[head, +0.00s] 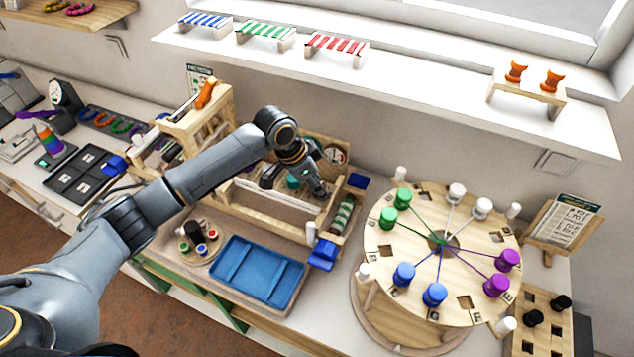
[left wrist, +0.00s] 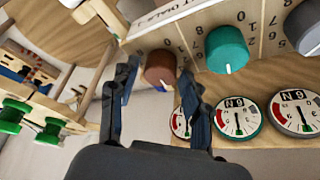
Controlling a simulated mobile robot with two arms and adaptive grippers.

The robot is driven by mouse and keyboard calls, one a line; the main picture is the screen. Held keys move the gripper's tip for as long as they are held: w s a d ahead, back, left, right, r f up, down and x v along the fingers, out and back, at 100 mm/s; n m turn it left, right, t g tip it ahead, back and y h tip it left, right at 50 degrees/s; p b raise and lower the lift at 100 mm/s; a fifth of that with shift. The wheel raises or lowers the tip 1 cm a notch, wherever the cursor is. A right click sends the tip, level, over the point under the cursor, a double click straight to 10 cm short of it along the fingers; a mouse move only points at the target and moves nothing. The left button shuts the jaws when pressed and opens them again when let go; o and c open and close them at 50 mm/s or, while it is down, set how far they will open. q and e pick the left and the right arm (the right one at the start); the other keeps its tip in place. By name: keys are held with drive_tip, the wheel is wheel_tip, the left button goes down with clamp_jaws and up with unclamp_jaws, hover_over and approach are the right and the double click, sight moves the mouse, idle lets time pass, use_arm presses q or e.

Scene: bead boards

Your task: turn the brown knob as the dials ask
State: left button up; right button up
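The brown knob (left wrist: 160,67) sits on the pale wooden panel, with a light pointer mark at its lower edge. My left gripper (left wrist: 158,78) is open, one finger on each side of the brown knob, with gaps showing; I cannot tell how deep the fingers reach. A teal knob (left wrist: 227,49) and a grey knob (left wrist: 306,26) are to the right. Below them are three round dials: one partly hidden by my finger (left wrist: 180,122), a middle one (left wrist: 236,118) and a right one (left wrist: 293,111). In the head view my left gripper (head: 316,179) covers the brown knob. My right gripper is out of view.
A round wooden board (head: 385,237) with coloured spools and threads stands to the right. A blue tray (head: 256,272) lies in front of the panel, beside a small round stand with coloured pegs. A white shelf (head: 420,100) runs above along the wall.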

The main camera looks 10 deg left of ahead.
use_arm(q)
drive_tip(key=v, duration=1.2)
idle(0.6)
